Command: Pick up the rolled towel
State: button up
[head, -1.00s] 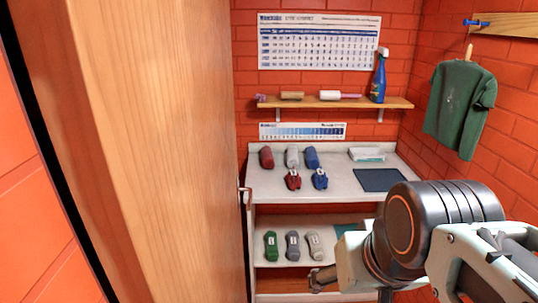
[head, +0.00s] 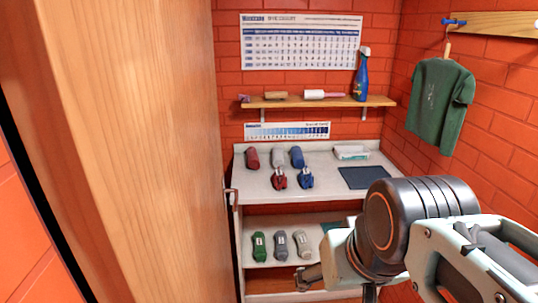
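Three rounded bundles stand in a row at the back of the white counter: one dark red (head: 252,158), one grey (head: 278,158) and one blue (head: 296,157). They look like rolled cloth, but I cannot tell for sure which is the rolled towel. My gripper (head: 308,277) shows only in part at the bottom, in front of the lower shelf and below and well apart from the bundles. My arm hides the rest of it, and its opening cannot be made out.
A red (head: 279,178) and a blue item (head: 306,178) lie before the bundles, with a dark mat (head: 364,178) at right. Several items stand on the lower shelf (head: 254,225). A wall shelf (head: 340,102) holds a spray bottle (head: 362,75). A wooden panel (head: 130,150) blocks the left.

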aim_at(278, 160)
jog(key=i+l+z, duration=0.1)
jog(key=i, duration=0.25)
jog(key=i+l+z, duration=0.15)
jog(key=i, duration=1.35)
jog(key=i+u, duration=0.2)
jog(key=u, duration=0.3)
jog(key=i+u, duration=0.2)
jog(key=u, duration=0.25)
jog(key=i+l, duration=0.1)
jog(key=u, duration=0.05)
